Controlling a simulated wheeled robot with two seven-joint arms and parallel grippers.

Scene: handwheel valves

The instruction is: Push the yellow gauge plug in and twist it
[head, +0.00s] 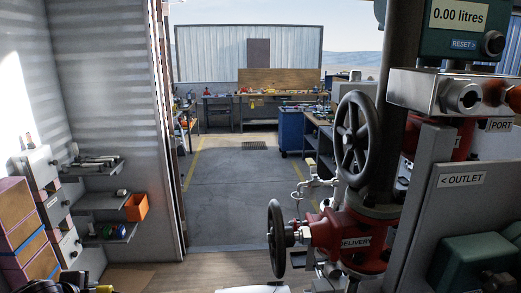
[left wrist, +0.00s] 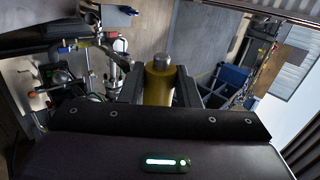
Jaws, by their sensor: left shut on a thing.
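The yellow gauge plug (left wrist: 158,86) is a short yellow cylinder with a grey end. In the left wrist view it sits between the two dark fingers of my left gripper (left wrist: 160,76), which is shut on it. No socket shows around the plug's end there; floor and equipment lie behind it. In the head view, a silver block (head: 432,91) with a round fitting (head: 469,98) is at the upper right, above a PORT label (head: 499,125). I cannot tell whether this block takes the plug. My right gripper is not in view.
A red valve body marked DELIVERY (head: 352,243) carries black handwheels, one facing front (head: 357,138) and one to the left (head: 276,238). A grey OUTLET panel (head: 470,205) stands at right. Shelves (head: 95,165) line the left wall. The middle floor (head: 235,185) is open.

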